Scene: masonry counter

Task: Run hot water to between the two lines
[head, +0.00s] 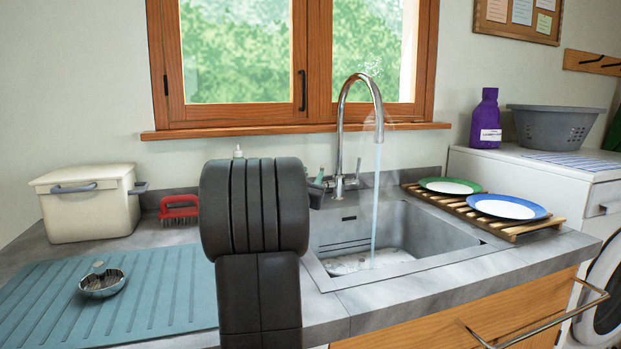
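The chrome tap (345,120) arches over the grey sink (440,240). A stream of water (375,205) runs from its spout into the basin, with pale wisps like steam near the spout. Shallow water with whitish patches (365,262) shows at the basin bottom. Thin lines (343,244) run across the back wall of the basin, above the water, below a small dark slot. My gripper (317,188) seems to be at the left of the tap base, mostly hidden behind my dark arm. Its fingers are too small and covered to tell whether they are open or touch the tap.
A wooden rack (460,210) with a green-rimmed plate (450,186) and a blue-rimmed plate (507,207) stands right of the sink. Left are a cream bin (88,210), a red brush (179,208) and a teal mat (170,290) with a metal strainer (102,283).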

